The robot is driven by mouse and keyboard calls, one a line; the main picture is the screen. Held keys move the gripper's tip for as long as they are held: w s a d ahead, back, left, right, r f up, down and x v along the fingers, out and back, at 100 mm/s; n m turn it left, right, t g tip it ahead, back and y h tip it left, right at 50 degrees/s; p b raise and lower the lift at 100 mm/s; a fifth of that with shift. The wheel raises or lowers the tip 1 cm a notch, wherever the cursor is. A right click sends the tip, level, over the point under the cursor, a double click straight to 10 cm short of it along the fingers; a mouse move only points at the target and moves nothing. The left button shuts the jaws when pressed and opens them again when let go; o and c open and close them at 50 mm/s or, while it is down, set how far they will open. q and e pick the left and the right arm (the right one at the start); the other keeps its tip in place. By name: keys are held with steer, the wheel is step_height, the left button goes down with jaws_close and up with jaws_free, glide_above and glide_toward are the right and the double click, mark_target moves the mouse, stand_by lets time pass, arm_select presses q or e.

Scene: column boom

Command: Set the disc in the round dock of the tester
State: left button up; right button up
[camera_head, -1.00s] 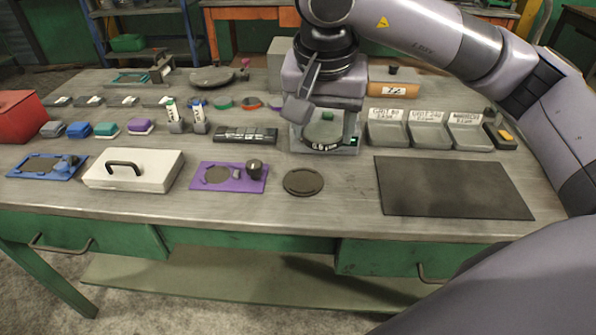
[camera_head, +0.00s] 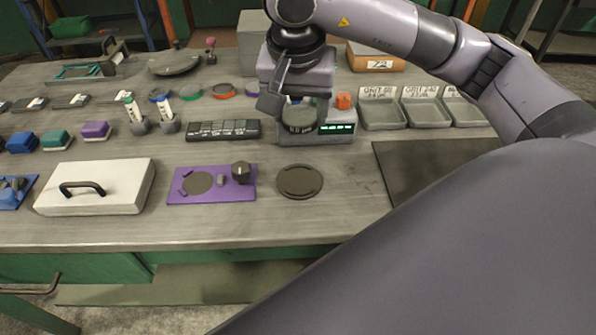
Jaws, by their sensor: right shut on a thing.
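The tester (camera_head: 320,138) is a grey box at the back middle of the bench, with a lit green display on its front. My right gripper (camera_head: 297,103) is over its left part, pointing down. It is shut on a dark round piece, which seems to be the disc (camera_head: 299,119), low at the tester's top. The gripper and disc hide the round dock, so I cannot tell whether the disc touches it. My left gripper is not in view.
An orange knob (camera_head: 343,101) stands beside the gripper. Grey trays (camera_head: 383,116) are to the right and a black keypad strip (camera_head: 223,130) to the left. In front lie a dark round plate (camera_head: 300,181), a purple board (camera_head: 212,184), a white lidded box (camera_head: 97,187) and a dark mat (camera_head: 425,165).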

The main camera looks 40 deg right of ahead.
mark_target(299, 179)
step_height(299, 179, down, 14)
stand_by(0.5)
steer(key=shift+f+b, duration=0.1)
steer(key=shift+b, duration=0.3)
steer(key=o, duration=1.5)
steer(key=v, duration=1.2)
steer(key=shift+p, duration=0.4)
steer(key=shift+s, duration=0.1)
